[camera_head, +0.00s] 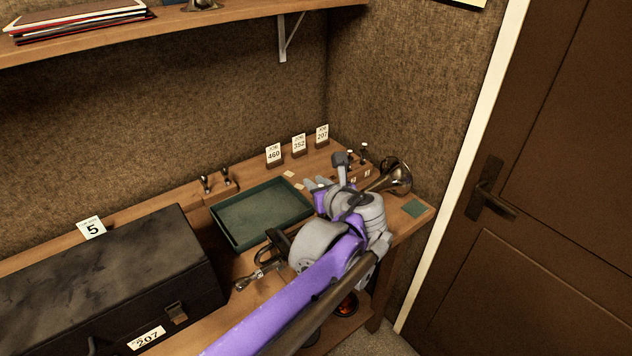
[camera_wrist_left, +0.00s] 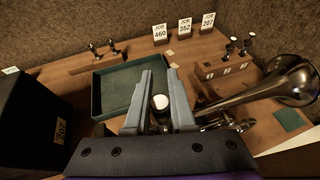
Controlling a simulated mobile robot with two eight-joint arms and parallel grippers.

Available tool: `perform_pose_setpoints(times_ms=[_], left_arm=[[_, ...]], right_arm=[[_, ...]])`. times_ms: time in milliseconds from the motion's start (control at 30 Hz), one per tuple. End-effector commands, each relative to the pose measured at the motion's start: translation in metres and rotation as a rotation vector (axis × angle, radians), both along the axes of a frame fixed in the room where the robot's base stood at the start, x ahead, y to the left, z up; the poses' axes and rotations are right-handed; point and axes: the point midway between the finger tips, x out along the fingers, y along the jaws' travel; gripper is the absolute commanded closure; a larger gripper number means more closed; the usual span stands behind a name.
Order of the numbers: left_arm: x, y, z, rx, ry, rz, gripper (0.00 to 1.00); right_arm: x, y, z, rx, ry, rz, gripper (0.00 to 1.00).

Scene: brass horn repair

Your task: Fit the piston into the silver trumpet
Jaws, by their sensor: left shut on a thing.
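My left gripper (camera_head: 318,184) is over the bench, left of the trumpet's bell. In the left wrist view its fingers (camera_wrist_left: 161,92) are shut on a small upright piece with a round white top, seemingly the piston (camera_wrist_left: 160,102). Its lower part is hidden. The silver trumpet (camera_head: 399,178) lies on the bench with its bell to the right; it also shows in the left wrist view (camera_wrist_left: 290,84). My arm and gripper hide much of its body and valves, so I cannot tell whether the piston touches it. My right gripper is not in view.
A wooden block (camera_wrist_left: 222,70) with small pistons stands behind the trumpet. A green tray (camera_head: 240,246) lies left of my gripper, with another small rack (camera_head: 222,190) behind it. Job cards (camera_head: 299,145) line the back. A black case (camera_head: 100,280) fills the left.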

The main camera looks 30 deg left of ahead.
Motion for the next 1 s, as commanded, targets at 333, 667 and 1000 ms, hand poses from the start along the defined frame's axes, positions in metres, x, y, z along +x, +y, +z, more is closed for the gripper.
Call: perform_pose_setpoints(times_ms=[333, 667, 1000], left_arm=[[0.0, 0.0, -0.01, 0.001, 0.001, 0.0, 1.0], [0.0, 0.0, -0.018, 0.001, 0.001, 0.0, 1.0], [0.0, 0.0, -0.026, 0.001, 0.001, 0.0, 1.0]], right_arm=[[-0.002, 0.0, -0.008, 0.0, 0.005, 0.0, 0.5], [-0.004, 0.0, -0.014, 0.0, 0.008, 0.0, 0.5], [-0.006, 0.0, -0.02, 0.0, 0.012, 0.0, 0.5]])
